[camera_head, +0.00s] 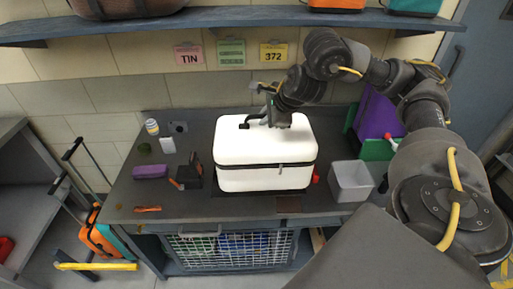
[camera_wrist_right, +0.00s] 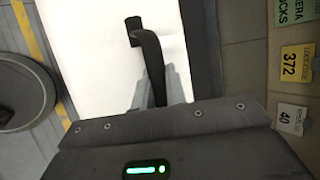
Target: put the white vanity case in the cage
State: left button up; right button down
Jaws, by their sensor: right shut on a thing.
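The white vanity case (camera_head: 265,152) sits upright on the dark workbench (camera_head: 130,195), or just above it; I cannot tell which. It fills much of the right wrist view (camera_wrist_right: 90,50). My right gripper (camera_head: 268,121) is over the case's top and shut on its dark handle (camera_wrist_right: 150,55). The fingertips are partly hidden by the handle and wrist. The wire-mesh cage (camera_head: 225,249) is below the benchtop at the front, with blue and green things behind its mesh. My left gripper is not in view.
A grey bin (camera_head: 351,182) stands right of the case. A purple box (camera_head: 150,171), a black holder with tools (camera_head: 190,177) and an orange tool (camera_head: 147,209) lie to its left. A shelf (camera_head: 230,17) with bags runs above. An orange suitcase (camera_head: 100,236) stands on the floor at left.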

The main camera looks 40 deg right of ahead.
jog(key=shift+w+d+f, duration=0.15)
jog(key=shift+w, duration=0.15)
jog(key=w+d+f, duration=0.1)
jog(key=w+d+b, duration=0.1)
jog(key=w, duration=0.1)
jog(key=w+d+f+b, duration=0.1)
jog(key=w, duration=0.1)
jog(key=shift+d+f, duration=0.1)
jog(key=shift+f, duration=0.2)
jog(key=shift+w+d+f+p, duration=0.15)
jog(key=shift+w+d, duration=0.1)
jog(key=shift+w, duration=0.2)
jog(key=shift+w+d+f+p, duration=0.15)
jog(key=shift+w+d, duration=0.1)
jog(key=shift+w, duration=0.15)
jog(key=w+d+f+p, duration=0.2)
jog(key=w+f+p, duration=0.1)
jog(key=f, duration=0.6)
jog(key=shift+w+d, duration=0.35)
jog(key=shift+w, duration=0.4)
jog(key=shift+f, duration=0.1)
jog(key=c, duration=1.8)
grip_release()
jog(key=shift+f, duration=0.2)
jog(key=o, duration=0.4)
jog(key=shift+s+a, duration=0.1)
jog(key=shift+s, duration=0.05)
jog(key=shift+c, duration=0.2)
